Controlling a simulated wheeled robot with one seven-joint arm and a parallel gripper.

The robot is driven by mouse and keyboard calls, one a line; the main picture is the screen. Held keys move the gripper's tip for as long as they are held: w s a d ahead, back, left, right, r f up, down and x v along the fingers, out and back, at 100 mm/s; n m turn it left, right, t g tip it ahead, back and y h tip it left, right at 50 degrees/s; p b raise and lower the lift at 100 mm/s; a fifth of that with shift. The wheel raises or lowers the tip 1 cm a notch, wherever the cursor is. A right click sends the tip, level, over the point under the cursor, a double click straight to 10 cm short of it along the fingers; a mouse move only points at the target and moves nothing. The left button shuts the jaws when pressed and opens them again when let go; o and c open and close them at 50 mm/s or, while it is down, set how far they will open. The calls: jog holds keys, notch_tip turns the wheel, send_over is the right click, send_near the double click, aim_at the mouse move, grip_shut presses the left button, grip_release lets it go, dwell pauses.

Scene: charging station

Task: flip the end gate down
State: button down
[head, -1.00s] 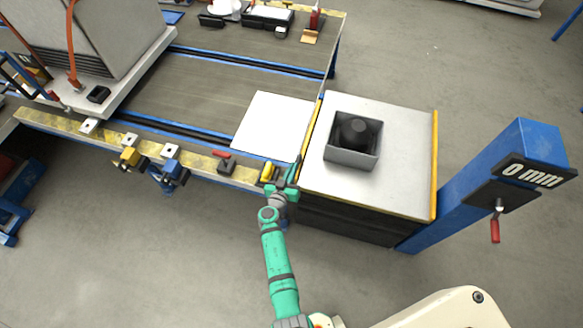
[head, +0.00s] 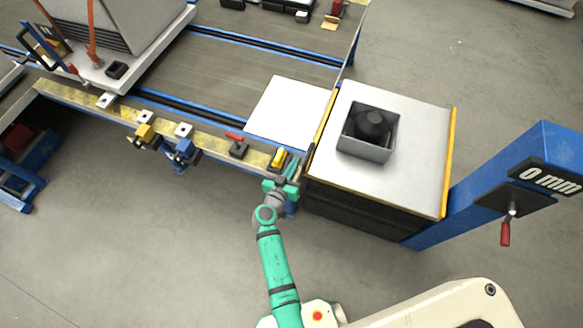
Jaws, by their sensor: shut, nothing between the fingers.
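A narrow yellow strip (head: 326,114), which looks like the end gate, runs along the seam between the bench and the grey lift platform. I cannot tell how far it is tilted. A small yellow block (head: 279,158) sits on the bench's front rail near the strip's front end. My green gripper (head: 290,173) is shut and empty at the front corner, just in front of the yellow block and left of the platform. Its fingertips are small and partly lost against the dark parts there. I cannot tell whether they touch anything.
The lift platform (head: 415,188) carries an open grey box (head: 365,150) with a dark round object inside. A white sheet (head: 290,112) lies on the bench left of the strip. A blue post (head: 480,205) with a red-handled crank stands right. Floor in front is clear.

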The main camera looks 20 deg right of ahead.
jog(key=shift+d+v, duration=0.2)
jog(key=shift+v, duration=0.95)
jog(key=shift+s, duration=0.15)
